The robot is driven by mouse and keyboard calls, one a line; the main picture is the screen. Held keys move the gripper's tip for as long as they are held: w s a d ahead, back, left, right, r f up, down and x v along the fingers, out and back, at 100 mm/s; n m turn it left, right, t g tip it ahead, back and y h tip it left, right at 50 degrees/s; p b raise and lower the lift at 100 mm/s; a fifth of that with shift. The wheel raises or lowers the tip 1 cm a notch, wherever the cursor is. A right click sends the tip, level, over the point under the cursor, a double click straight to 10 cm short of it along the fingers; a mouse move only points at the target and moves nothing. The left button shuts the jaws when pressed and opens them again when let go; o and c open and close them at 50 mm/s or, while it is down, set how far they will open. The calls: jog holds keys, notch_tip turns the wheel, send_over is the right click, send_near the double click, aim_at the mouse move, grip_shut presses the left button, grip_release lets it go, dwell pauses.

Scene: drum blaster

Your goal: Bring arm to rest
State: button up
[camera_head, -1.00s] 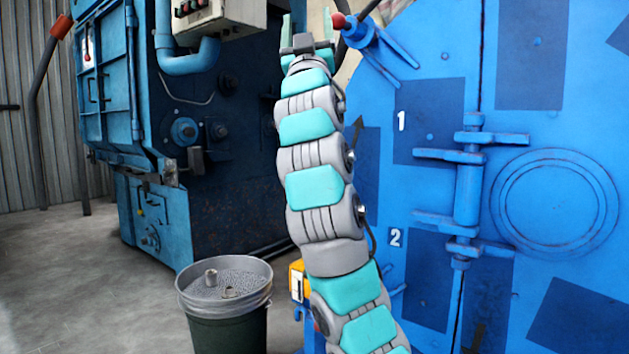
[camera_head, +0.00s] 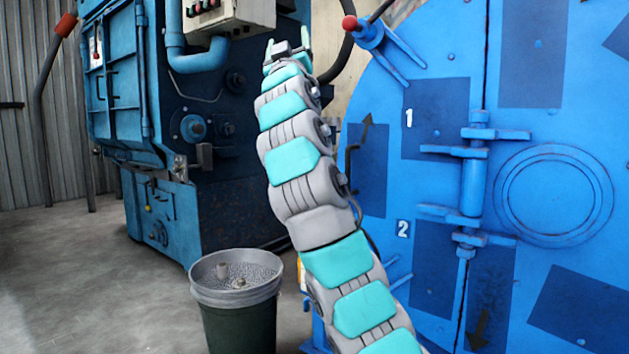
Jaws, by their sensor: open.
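My arm, grey with teal panels, rises from the bottom right of centre and leans up to the left. My gripper (camera_head: 287,47) is at its top end, with two teal fingers apart and nothing seen between them. It stands below and to the right of the grey control box on the dark blue machine, and left of the big blue door. The arm hides part of the door's left edge and what lies behind it.
The big blue door (camera_head: 560,75) fills the right side. Its handle with a red knob (camera_head: 349,23) is right of my gripper. A control box (camera_head: 222,17) hangs at the upper left. A bucket of grey grit (camera_head: 240,318) stands left of my arm. The floor (camera_head: 80,270) at the left is clear.

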jog(key=w+d+f+g+h, duration=0.2)
jog(key=w+f+g+h, duration=0.15)
jog(key=w+f, duration=0.3)
jog(key=w+d+f+m+g+h, duration=0.25)
jog(key=d+f+g, duration=0.25)
jog(key=d+f, duration=0.35)
jog(key=s+d+f+m+g+h, duration=0.1)
jog(key=s+d+f+g, duration=0.3)
jog(key=s+d+f, duration=0.5)
jog(key=s+d+f+m+g+h, duration=0.1)
jog(key=s+d+f+m+g, duration=0.1)
jog(key=s+d+f+g, duration=0.65)
jog(key=s+f+g+y, duration=0.1)
jog(key=s+f+y, duration=0.2)
jog(key=s+f, duration=1.5)
jog(key=s+a+f+g+y, duration=0.2)
jog(key=s+a+f+g, duration=0.15)
jog(key=s+f, duration=0.65)
jog(key=s+a+f+g+y, duration=0.15)
jog(key=s+a+f, duration=0.35)
jog(key=s, duration=0.9)
notch_tip(320, 180, up, 14)
jog(key=p, duration=1.5)
jog(key=shift+w+d+g, duration=0.25)
jog(key=shift+d+g, duration=0.05)
jog(key=shift+d, duration=0.1)
